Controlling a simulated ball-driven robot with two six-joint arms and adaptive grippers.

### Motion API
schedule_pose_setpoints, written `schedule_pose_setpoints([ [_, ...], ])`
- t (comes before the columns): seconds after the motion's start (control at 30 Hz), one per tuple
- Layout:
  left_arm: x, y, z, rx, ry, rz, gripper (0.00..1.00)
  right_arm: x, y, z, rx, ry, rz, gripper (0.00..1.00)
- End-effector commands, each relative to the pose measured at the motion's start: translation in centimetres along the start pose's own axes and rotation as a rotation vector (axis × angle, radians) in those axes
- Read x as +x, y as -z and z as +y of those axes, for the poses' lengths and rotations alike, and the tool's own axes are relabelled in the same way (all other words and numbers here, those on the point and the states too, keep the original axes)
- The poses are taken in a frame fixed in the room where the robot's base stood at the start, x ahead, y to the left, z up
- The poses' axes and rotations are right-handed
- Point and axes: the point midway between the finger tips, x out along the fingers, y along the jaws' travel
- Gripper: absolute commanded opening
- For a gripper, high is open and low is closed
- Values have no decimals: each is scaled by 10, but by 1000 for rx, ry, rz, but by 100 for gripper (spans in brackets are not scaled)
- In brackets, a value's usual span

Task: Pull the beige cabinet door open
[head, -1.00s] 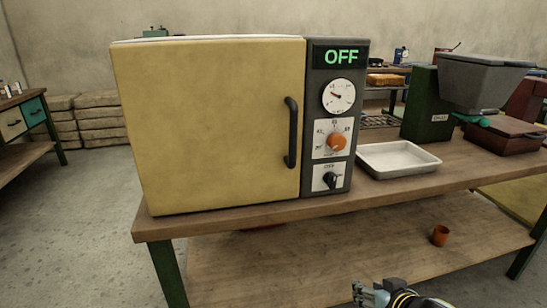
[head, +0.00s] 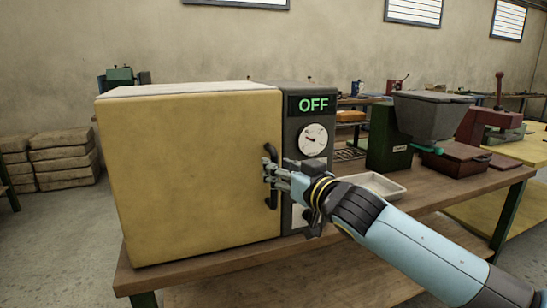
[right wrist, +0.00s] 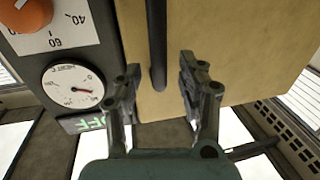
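The beige cabinet door (head: 190,175) is closed flush against the grey control panel (head: 309,128). A dark vertical bar handle (head: 271,203) is on the door's right edge. My right gripper (head: 269,172) is at the handle's middle and hides that part in the head view. In the right wrist view, my right gripper (right wrist: 158,70) is open, with one finger on each side of the handle (right wrist: 158,45). Gaps show between the bar and both fingers. The beige door also shows in the right wrist view (right wrist: 230,50). My left gripper is out of view.
The cabinet stands on a wooden bench (head: 200,273). A white tray (head: 383,185) lies to the right, partly behind my right arm. A green-and-grey machine (head: 395,137) stands beyond it. Open floor shows at the left.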

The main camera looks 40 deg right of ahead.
Motion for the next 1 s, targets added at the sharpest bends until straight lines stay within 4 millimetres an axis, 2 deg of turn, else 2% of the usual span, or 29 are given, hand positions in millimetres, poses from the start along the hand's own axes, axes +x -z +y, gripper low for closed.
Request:
schedule_pose_setpoints([
  [0.1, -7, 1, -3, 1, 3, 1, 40, 16, 2, 0, 2, -1, 0, 40],
  [0.2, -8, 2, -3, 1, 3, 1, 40, 23, 1, 0, 0, 0, 0, 40],
  [0.5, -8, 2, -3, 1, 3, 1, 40, 26, -1, 0, -1, 1, -1, 40],
  [0.8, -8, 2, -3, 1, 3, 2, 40, 25, -1, 0, 0, 1, -1, 2],
  [1.0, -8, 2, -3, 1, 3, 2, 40, 25, -1, 0, 0, 0, -1, 0],
])
